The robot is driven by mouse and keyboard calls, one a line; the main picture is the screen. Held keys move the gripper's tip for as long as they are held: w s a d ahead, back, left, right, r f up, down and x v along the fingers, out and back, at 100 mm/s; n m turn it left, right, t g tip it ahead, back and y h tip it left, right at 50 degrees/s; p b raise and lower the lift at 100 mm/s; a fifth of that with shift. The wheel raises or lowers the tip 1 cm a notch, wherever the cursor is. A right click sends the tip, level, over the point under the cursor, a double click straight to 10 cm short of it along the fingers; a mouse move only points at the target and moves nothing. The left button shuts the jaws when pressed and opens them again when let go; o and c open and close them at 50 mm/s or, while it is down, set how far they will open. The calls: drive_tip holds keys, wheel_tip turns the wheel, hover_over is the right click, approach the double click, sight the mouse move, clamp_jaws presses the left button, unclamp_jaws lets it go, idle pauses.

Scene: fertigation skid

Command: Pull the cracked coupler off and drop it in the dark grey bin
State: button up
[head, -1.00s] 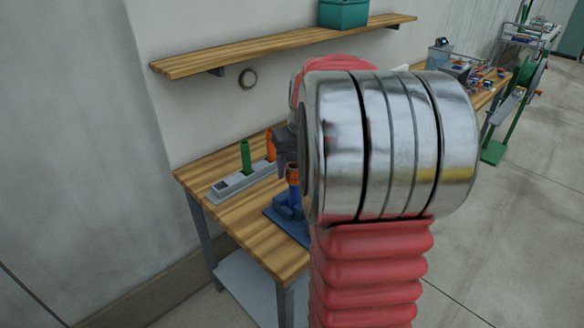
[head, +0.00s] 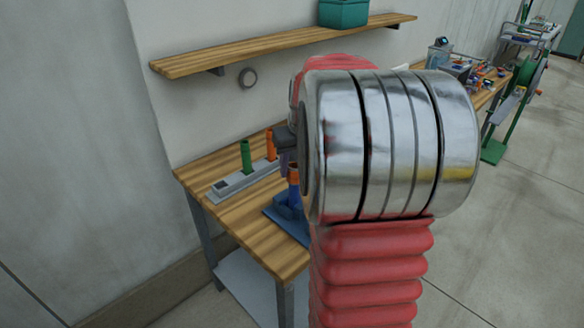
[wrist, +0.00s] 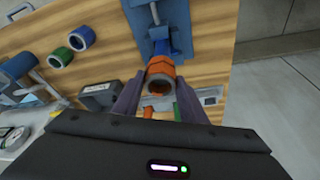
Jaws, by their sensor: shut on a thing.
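The orange coupler (wrist: 160,68) sits at the end of the blue upright post of a blue stand (wrist: 150,38) in the wrist view. In the head view the coupler (head: 293,172) is on top of the post of the blue stand (head: 285,210). My gripper (wrist: 159,84) has one finger on each side of the coupler and is shut on it. A crack is too small to make out. A dark grey box-like thing (wrist: 100,97) lies left of my fingers in the wrist view; I cannot tell whether it is the bin.
A grey rack (head: 240,184) holds a green tube (head: 246,156) and an orange tube (head: 271,145) on the wooden bench (head: 225,235). Loose green (wrist: 81,37) and blue (wrist: 60,58) rings show in the wrist view. A shelf (head: 250,50) hangs above the bench.

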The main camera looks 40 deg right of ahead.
drive_tip(key=shift+r, duration=0.2)
idle(0.6)
drive_tip(key=shift+r, duration=2.85)
drive_tip(key=shift+w+a, duration=0.1)
drive_tip(key=shift+a, duration=0.05)
drive_tip(key=w+a+f+n, duration=0.1)
drive_tip(key=w+a+f, duration=0.2)
drive_tip(key=a+f, duration=0.3)
drive_tip(key=w+a+f+n, duration=0.1)
drive_tip(key=w+a+f, duration=0.3)
drive_tip(key=a, duration=1.1)
drive_tip(key=w+a+f+n+y, duration=0.1)
drive_tip(key=w+a+f+n, duration=0.1)
drive_tip(key=a+f, duration=0.7)
drive_tip(key=shift+w+a+f, duration=0.25)
drive_tip(key=shift+w+a, duration=0.45)
drive_tip(key=shift+a, duration=0.45)
drive_tip(key=shift+s, duration=0.15)
